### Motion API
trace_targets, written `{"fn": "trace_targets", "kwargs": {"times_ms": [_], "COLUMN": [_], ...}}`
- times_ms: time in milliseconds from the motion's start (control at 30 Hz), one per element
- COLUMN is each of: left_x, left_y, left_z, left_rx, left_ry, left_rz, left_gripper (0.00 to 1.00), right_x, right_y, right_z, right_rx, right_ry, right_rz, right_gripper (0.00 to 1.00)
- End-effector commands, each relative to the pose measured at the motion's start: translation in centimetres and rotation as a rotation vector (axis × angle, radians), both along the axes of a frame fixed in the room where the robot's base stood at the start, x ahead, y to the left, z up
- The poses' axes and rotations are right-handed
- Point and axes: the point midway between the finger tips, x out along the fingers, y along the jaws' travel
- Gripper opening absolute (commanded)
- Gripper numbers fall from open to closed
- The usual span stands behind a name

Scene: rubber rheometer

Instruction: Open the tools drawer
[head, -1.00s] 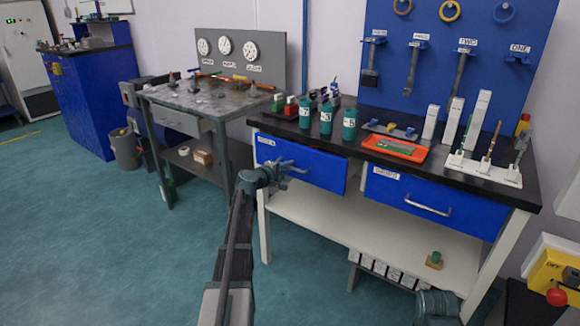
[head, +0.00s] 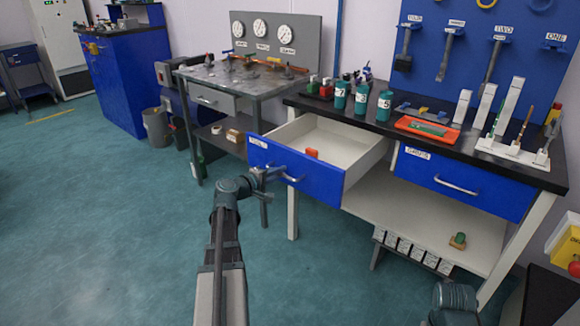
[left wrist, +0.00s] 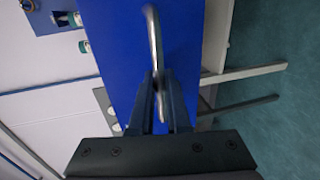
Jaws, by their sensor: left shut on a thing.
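The tools drawer (head: 318,180) has a blue front with a label and stands pulled well out from the left side of the black-topped bench. Its white inside shows, with a small red-orange item (head: 312,153) in it. My left gripper (head: 270,172) is at the drawer's front, shut on the metal handle (head: 290,178). In the left wrist view the fingers (left wrist: 159,100) close around the curved handle (left wrist: 153,40), against the blue front (left wrist: 120,50). A dark rounded part at the bottom right of the head view may be my right arm; its gripper does not show.
The closed blue drawer (head: 462,184) is to the right. Teal cups (head: 361,99) and an orange tray (head: 427,130) stand on the black bench top (head: 400,145). A grey table with gauges (head: 240,84) is at the left.

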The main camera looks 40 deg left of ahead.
Motion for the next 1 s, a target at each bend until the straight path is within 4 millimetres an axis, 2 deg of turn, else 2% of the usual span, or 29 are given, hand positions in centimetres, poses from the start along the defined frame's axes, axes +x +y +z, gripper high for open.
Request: {"fn": "trace_targets", "kwargs": {"times_ms": [100,300,733,767,900,1000], "left_x": [-1.6,-2.8,-3.0,-3.0,-3.0,-3.0], "left_y": [0.0,0.1,0.2,0.2,0.2,0.2], "left_z": [0.0,0.0,0.0,0.0,0.0,0.0], "left_rx": [0.000,0.000,0.000,0.000,0.000,0.000], "left_ry": [0.000,0.001,0.001,0.001,0.001,0.000], "left_rz": [0.000,-0.002,-0.002,-0.002,-0.001,-0.001], "left_gripper": [0.00,0.00,0.00,0.17,0.42,0.44], "right_x": [0.0,0.0,0.0,0.0,0.0,0.0], "right_y": [0.0,0.0,0.0,0.0,0.0,0.0], "right_z": [0.0,0.0,0.0,0.0,0.0,0.0], "right_rx": [0.000,0.000,0.000,0.000,0.000,0.000], "right_ry": [0.000,0.000,0.000,0.000,0.000,0.000], "right_rz": [0.000,0.000,0.000,0.000,0.000,0.000], "right_gripper": [0.50,0.50,0.50,0.50,0.50,0.50]}}
